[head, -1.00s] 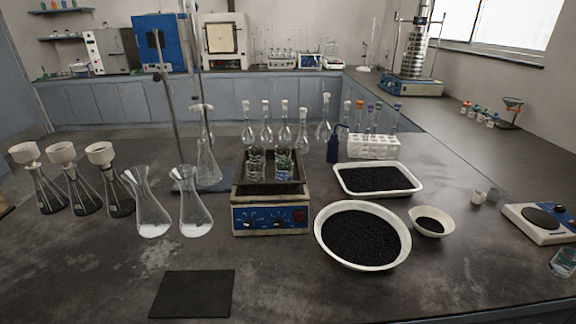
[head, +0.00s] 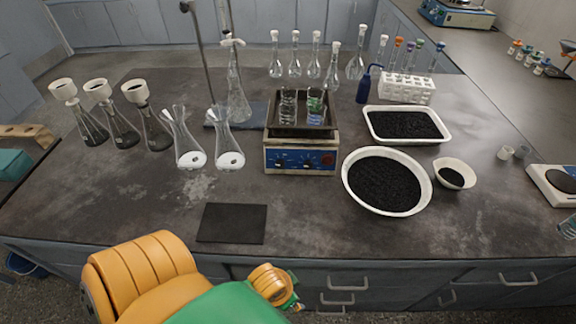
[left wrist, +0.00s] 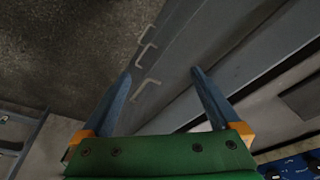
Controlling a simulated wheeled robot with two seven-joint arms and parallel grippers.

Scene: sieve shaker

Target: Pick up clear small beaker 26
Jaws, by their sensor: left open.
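Two small clear glass beakers, a left one (head: 288,107) and a right one (head: 316,108), stand upright on the dark top of the blue-fronted hotplate (head: 265,157). Another clear beaker (head: 568,228) is cut off by the right edge of the head view. I cannot read which is number 26. My left arm enters at the bottom of the head view, in front of the bench and away from the beakers. In the left wrist view my left gripper (left wrist: 160,78) is open and empty, with drawer fronts and floor beyond its fingers. My right gripper is not in view.
Conical flasks (head: 230,158) stand left of the hotplate, beside a stand with a rod. A round white bowl (head: 347,182) and a white tray (head: 447,136) of black grains lie right. A dark mat (head: 232,223) lies at the front; bench around it is clear.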

